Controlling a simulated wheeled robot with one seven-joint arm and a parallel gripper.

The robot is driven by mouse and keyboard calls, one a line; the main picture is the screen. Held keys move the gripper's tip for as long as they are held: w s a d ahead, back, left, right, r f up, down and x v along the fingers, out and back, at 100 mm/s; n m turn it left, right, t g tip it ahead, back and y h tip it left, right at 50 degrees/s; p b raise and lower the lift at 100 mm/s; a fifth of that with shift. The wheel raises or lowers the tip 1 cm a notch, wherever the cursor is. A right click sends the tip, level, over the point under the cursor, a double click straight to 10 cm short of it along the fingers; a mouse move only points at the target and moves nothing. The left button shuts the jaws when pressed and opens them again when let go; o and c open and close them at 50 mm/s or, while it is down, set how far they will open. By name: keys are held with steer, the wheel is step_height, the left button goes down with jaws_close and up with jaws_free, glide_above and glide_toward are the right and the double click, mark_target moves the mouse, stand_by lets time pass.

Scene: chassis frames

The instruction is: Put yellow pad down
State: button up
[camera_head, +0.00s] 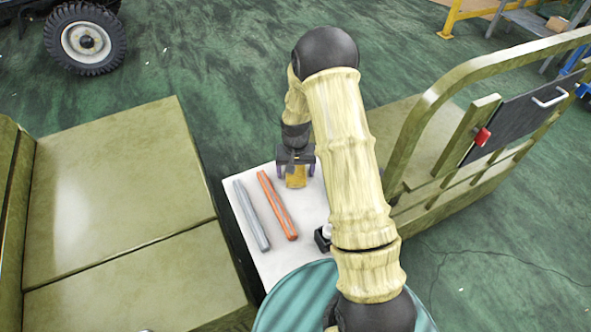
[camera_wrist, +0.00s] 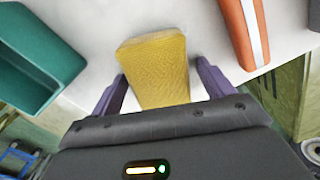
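The yellow pad (camera_head: 296,176) is at the far end of the white tabletop (camera_head: 272,262), directly below my gripper (camera_head: 297,170). In the wrist view the pad (camera_wrist: 156,68) lies between the two purple fingers of my gripper (camera_wrist: 163,82). A narrow gap shows on each side of the pad, so the fingers look open around it and not clamped. The pad appears slightly turned. Whether its underside rests flat on the white top cannot be told.
An orange bar (camera_head: 277,205) and a grey bar (camera_head: 251,215) lie left of the pad. A teal bin (camera_wrist: 38,58) shows in the wrist view. An olive frame (camera_head: 440,110) stands right, and olive panels (camera_head: 120,180) stand left. My arm hides part of the tabletop.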

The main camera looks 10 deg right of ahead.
step_height(320, 180, up, 12)
steer(key=shift+r, duration=0.15)
stand_by(0.5)
stand_by(0.4)
steer(key=s+r+n+t, duration=0.1)
steer(key=s+r, duration=0.3)
steer(key=s, duration=0.5)
steer(key=s+r+n+t, duration=0.1)
steer(key=s+r, duration=0.4)
steer(key=s, duration=0.5)
steer(key=shift+t, duration=0.3)
steer(key=shift+s, duration=0.1)
